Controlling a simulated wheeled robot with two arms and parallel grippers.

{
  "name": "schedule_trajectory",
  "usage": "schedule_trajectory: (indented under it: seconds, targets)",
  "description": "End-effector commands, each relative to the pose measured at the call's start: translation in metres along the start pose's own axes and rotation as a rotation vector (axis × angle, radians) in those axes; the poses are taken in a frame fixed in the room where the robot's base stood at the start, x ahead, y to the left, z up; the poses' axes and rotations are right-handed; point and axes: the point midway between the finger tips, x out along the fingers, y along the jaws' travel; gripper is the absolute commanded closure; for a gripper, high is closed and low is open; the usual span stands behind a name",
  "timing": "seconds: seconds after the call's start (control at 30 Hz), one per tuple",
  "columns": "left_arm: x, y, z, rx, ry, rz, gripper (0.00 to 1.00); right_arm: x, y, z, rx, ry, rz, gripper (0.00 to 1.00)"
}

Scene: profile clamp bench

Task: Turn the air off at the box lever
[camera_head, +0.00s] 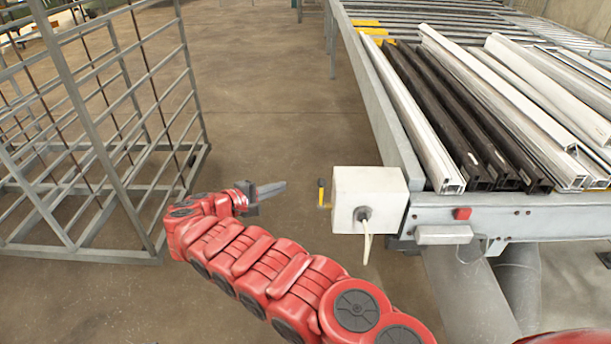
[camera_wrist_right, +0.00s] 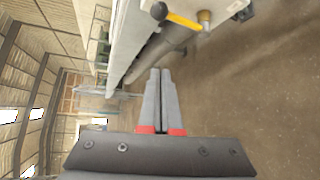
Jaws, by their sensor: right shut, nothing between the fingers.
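The white air box (camera_head: 368,198) is fixed at the near left corner of the bench. A yellow lever (camera_head: 321,193) sticks out on its left side, and a pale cable hangs from its front. My right gripper (camera_head: 284,185) is shut and empty, to the left of the lever and apart from it, its fingers pointing toward it. In the right wrist view the shut fingers (camera_wrist_right: 160,72) are below the yellow lever (camera_wrist_right: 184,21), which has a dark round end and a brass fitting beside it. The white box (camera_wrist_right: 200,4) shows only at the top edge. My left gripper is not seen.
The bench (camera_head: 500,215) carries several white and black profiles (camera_head: 440,110), with a red button (camera_head: 462,214) on its front edge. A grey wire cage rack (camera_head: 95,130) stands at the left. The floor (camera_head: 260,90) between rack and bench is clear.

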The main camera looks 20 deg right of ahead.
Motion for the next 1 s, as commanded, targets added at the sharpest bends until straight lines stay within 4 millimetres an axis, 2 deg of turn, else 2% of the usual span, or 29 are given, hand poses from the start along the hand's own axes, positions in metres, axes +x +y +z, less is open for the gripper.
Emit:
schedule_trajectory:
  seconds: [0.1,0.37,0.53,0.77,0.93,1.0]
  targets:
    - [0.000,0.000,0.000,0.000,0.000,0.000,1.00,-0.002,0.008,0.004,-0.001,-0.016,0.017,1.00]
    - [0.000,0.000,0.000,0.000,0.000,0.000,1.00,-0.002,0.007,0.004,-0.001,-0.015,0.015,1.00]
    - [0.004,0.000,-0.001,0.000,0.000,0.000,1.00,0.007,0.007,0.005,-0.001,-0.016,0.012,1.00]
    - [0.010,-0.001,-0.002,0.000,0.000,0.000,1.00,0.047,0.006,0.005,0.001,-0.016,0.012,1.00]
    - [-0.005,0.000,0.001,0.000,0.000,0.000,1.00,0.078,0.003,0.004,0.002,-0.013,0.015,1.00]
    - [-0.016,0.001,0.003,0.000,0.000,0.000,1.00,0.090,0.001,0.003,0.001,-0.015,0.014,1.00]
